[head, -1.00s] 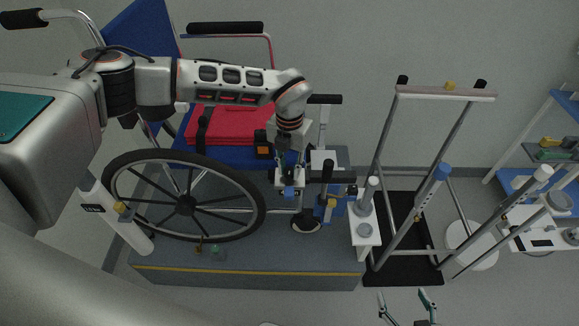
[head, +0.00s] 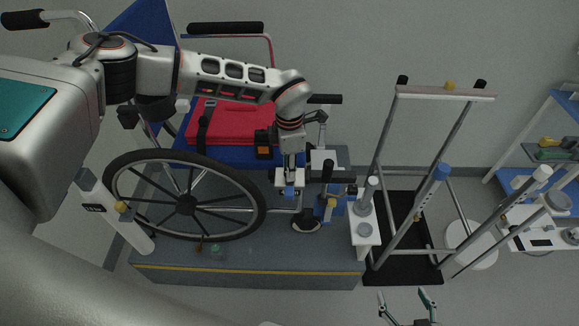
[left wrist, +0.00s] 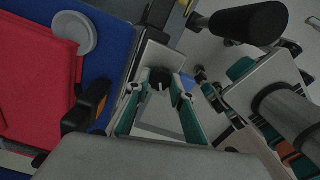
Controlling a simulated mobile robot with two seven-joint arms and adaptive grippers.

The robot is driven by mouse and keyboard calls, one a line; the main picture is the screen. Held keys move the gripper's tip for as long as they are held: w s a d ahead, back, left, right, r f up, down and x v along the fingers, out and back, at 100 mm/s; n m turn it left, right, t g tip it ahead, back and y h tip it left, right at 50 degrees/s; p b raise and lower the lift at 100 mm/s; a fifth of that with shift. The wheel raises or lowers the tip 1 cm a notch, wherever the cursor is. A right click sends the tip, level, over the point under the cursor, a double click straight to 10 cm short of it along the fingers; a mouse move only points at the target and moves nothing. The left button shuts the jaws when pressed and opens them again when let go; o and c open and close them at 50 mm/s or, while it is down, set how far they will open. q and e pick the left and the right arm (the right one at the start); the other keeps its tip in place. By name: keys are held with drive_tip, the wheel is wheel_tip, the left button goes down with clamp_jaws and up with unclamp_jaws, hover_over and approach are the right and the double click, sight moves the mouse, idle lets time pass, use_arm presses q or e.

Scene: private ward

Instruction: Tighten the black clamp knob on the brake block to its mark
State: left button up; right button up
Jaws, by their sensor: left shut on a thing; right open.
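The brake block (head: 284,176), a white block with a blue part in front, sits beside the right side of the wheelchair's large wheel. My left gripper (head: 290,164) points down onto it from above. In the left wrist view its two teal fingers (left wrist: 160,86) are shut on the black clamp knob (left wrist: 160,74), with a pale surface around it. In the head view the knob is hidden by the gripper, and I cannot make out its mark. My right gripper (head: 403,295) is open and empty at the bottom edge, away from the wheelchair.
The wheelchair has a red cushion (head: 238,128) and a large wheel (head: 186,205); it stands on a grey platform (head: 300,270). A black handle (head: 327,170) and a white stand (head: 364,232) are close to the right of my left gripper. A tall metal frame (head: 446,96) stands further right.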

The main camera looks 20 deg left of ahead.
use_arm(q)
drive_tip(key=m, duration=0.5)
drive_tip(key=shift+w+r+m, duration=0.1)
drive_tip(key=shift+m, duration=0.2)
idle(0.5)
drive_tip(key=o, duration=1.1)
wheel_tip(320, 180, up, 12)
